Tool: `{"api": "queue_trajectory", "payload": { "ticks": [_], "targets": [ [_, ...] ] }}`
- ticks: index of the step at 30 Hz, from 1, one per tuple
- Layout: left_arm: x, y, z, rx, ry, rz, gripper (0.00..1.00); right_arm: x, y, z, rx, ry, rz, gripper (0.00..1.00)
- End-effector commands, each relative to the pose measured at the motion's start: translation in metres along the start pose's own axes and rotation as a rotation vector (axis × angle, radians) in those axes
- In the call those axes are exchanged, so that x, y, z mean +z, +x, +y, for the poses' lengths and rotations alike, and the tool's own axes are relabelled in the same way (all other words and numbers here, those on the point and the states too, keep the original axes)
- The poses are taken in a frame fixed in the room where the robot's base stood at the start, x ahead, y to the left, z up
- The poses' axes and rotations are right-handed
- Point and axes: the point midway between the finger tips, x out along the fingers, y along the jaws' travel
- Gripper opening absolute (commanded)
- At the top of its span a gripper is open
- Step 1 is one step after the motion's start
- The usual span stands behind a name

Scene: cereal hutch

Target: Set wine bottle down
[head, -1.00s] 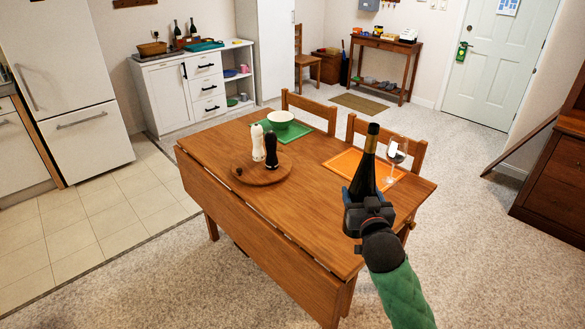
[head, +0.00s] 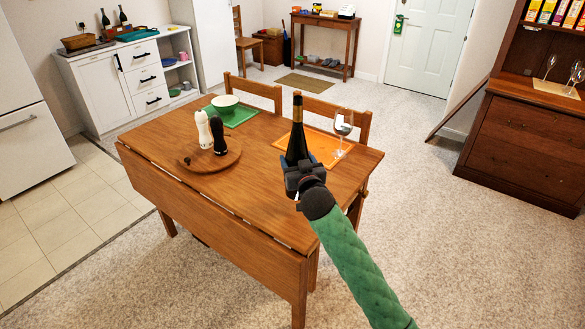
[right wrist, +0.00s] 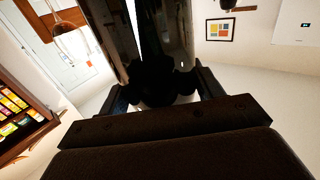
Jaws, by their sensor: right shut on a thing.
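A dark wine bottle (head: 297,140) with a gold-brown neck stands upright in my right gripper (head: 303,176) in the head view. The right gripper is shut on its lower part, over the near right part of the wooden table (head: 240,195). The bottle's base is hidden by the gripper, so I cannot tell whether it touches the table. In the right wrist view the dark bottle (right wrist: 165,40) fills the space between the fingers. My left gripper is not in view.
A wine glass (head: 342,128) stands right of the bottle on an orange placemat (head: 322,147). A round board (head: 188,160) holds a white mill (head: 203,130) and a black mill (head: 218,135). The table's front middle is clear.

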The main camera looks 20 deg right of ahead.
Motion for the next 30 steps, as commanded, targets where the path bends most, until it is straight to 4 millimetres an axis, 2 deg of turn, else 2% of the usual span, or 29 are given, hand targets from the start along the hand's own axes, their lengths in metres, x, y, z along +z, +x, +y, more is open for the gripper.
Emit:
{"api": "queue_trajectory", "payload": {
  "ticks": [3,7,14,21,30],
  "targets": [
    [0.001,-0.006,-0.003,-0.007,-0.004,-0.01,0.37,0.006,0.016,-0.002,0.001,-0.001,0.002,0.16],
    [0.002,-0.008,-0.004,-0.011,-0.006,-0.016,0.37,0.013,0.025,-0.003,0.0,0.0,0.003,0.16],
    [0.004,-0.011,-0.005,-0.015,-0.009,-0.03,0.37,0.023,0.026,-0.004,0.001,-0.001,0.001,0.16],
    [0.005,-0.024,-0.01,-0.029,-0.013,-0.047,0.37,0.051,0.026,-0.004,0.0,-0.001,0.0,0.16],
    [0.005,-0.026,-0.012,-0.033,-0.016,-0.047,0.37,0.055,0.026,-0.004,-0.001,-0.001,0.003,0.16]
  ]
}}
